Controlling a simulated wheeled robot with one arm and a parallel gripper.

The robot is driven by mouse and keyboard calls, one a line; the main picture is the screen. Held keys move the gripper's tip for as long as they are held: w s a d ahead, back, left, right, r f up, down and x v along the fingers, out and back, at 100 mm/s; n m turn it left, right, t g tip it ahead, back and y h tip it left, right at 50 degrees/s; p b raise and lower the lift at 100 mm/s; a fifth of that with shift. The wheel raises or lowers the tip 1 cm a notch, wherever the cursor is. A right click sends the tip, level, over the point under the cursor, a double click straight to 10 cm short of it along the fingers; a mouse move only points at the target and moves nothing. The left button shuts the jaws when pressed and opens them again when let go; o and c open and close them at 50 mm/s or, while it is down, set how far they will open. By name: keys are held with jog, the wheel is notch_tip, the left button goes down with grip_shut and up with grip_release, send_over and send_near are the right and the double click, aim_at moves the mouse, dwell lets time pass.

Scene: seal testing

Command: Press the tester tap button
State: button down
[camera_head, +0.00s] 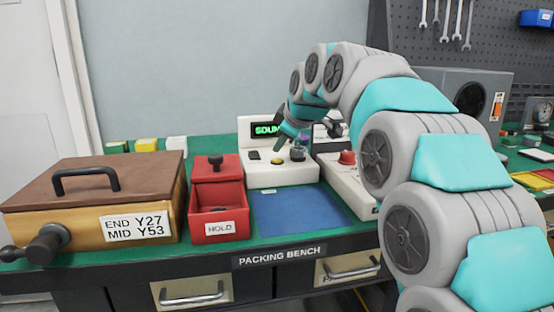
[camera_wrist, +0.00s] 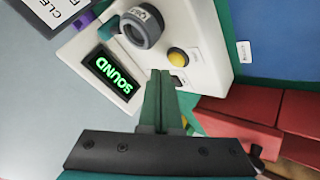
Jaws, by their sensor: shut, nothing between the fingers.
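The white tester (camera_head: 284,174) stands on the bench with a lit green display (camera_head: 268,130); in the wrist view the display (camera_wrist: 113,75) reads SOUND. A round yellow button (camera_head: 277,160) sits on its top and also shows in the wrist view (camera_wrist: 178,56). A dark round socket (camera_head: 298,153) is beside it, seen in the wrist view as a grey ring (camera_wrist: 142,27). A dark rectangular patch (camera_head: 254,155) is left of the button. My gripper (camera_head: 278,149) is shut and empty, pointing down over the tester close to the button; contact is not clear. My fingers (camera_wrist: 161,74) hide part of the tester's top.
A blue mat (camera_head: 300,212) lies in front of the tester. A red HOLD box (camera_head: 217,205) and a brown-lidded case (camera_head: 95,190) stand to the left. Another white unit with a red button (camera_head: 347,157) is close on the right, partly behind my arm.

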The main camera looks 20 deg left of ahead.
notch_tip(320, 180, up, 5)
jog(key=shift+f+p, duration=0.1)
jog(key=shift+p, duration=1.1)
